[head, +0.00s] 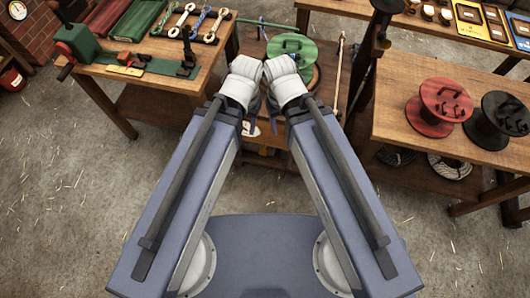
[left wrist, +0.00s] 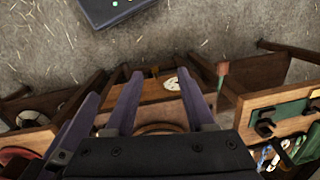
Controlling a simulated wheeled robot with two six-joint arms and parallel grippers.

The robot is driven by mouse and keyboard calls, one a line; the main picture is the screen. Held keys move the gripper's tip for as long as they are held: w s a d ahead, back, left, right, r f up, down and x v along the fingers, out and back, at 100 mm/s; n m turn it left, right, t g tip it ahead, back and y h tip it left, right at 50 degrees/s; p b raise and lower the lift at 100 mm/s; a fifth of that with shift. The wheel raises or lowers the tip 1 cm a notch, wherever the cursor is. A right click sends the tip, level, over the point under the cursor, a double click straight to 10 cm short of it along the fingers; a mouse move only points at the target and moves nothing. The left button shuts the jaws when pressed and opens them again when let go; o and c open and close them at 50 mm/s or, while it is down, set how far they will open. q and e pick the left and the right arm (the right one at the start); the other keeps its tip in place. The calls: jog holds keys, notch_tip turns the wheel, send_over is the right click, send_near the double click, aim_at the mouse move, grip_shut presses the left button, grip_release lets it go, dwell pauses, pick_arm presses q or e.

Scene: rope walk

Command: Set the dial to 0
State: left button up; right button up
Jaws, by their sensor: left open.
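A pale round dial face (left wrist: 172,83) shows in the left wrist view on a wooden front, between and beyond my left fingers. In the head view a small part of a white dial (head: 249,128) shows beside my left forearm; the rest is hidden. Its setting is too small to read. My left gripper (left wrist: 158,92) is open and empty, apart from the dial. In the head view it (head: 255,105) is mostly hidden behind my wrist. My right gripper (head: 272,106) is beside it, its fingers mostly hidden.
A green reel (head: 291,48) stands on the middle bench. The left table (head: 190,52) holds rope samples and a green vise. The right table (head: 395,105) holds a red spool (head: 440,105) and a black spool (head: 501,118). A gauge (head: 17,9) hangs on the brick wall.

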pick_arm(q)
jog(key=shift+s, duration=0.1)
dwell(0.3)
